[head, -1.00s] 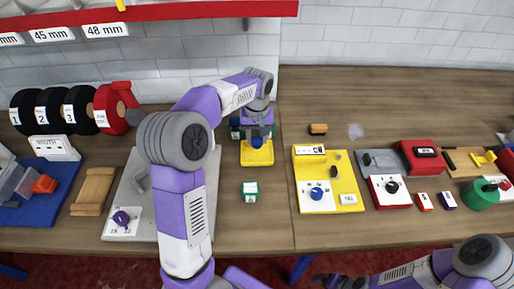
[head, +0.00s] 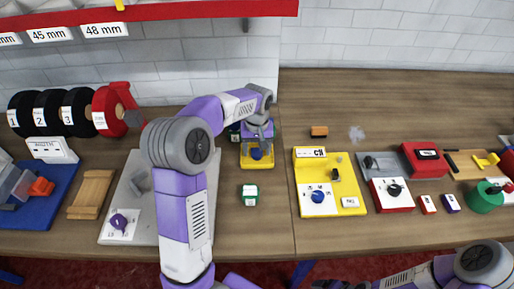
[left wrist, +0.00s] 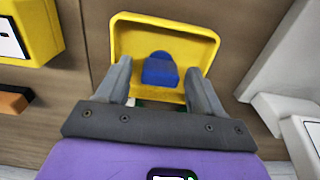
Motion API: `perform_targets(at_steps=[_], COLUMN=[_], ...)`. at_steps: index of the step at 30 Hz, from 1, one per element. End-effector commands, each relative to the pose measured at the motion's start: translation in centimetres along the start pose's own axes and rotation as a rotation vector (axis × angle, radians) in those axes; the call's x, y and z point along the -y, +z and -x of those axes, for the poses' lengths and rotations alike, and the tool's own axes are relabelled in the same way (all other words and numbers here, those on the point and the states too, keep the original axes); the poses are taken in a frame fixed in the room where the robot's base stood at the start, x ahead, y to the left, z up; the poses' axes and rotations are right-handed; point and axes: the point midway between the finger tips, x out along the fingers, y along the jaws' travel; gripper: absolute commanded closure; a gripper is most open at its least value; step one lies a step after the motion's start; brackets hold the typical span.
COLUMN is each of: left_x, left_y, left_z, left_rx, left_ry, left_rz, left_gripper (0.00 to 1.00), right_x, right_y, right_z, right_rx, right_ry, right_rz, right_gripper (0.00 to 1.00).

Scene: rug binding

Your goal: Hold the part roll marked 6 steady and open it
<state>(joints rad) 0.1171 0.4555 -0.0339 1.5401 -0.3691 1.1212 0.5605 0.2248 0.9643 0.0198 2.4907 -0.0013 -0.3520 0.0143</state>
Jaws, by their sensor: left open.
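My left gripper (head: 257,141) is open over a yellow tray (head: 247,164). In the left wrist view its two fingers (left wrist: 159,82) stand on either side of a blue rounded piece (left wrist: 160,68) in the yellow tray (left wrist: 166,24), with gaps beside it. A bit of green and white shows behind the fingers, mostly hidden by the gripper. A small green-and-white roll or block (head: 249,194) lies apart on the bench nearer me. I cannot read a 6 on any part. My right arm shows at the lower right; its gripper end is dark and cut off by the frame edge.
A yellow panel with a blue knob (head: 318,197) stands right of the tray. A grey machine plate (head: 137,180) lies left, beside my left arm. Black rolls and a red-flanged roll (head: 107,112) stand at the back left. The bench around the green-and-white piece is clear.

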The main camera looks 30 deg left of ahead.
Motion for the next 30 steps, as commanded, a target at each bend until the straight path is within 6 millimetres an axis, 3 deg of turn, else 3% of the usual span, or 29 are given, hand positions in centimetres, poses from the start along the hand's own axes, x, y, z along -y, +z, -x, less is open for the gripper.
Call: perform_targets(at_steps=[8,21,30], left_x=[0.0,0.0,0.0], left_y=[0.0,0.0,0.0], left_z=[1.2,10.1,12.4], left_rx=[-0.002,-0.003,0.000], left_ry=[0.001,0.001,0.000], left_rz=[0.000,0.000,0.000], left_gripper=[0.33,0.33,0.33], right_x=[0.2,1.1,1.3], right_y=[0.0,0.1,0.2], right_z=[0.4,3.0,3.5], right_rx=[0.000,0.000,0.000], right_ry=[0.000,0.000,0.000], right_rz=[0.000,0.000,0.000], right_gripper=[0.15,0.15,0.15])
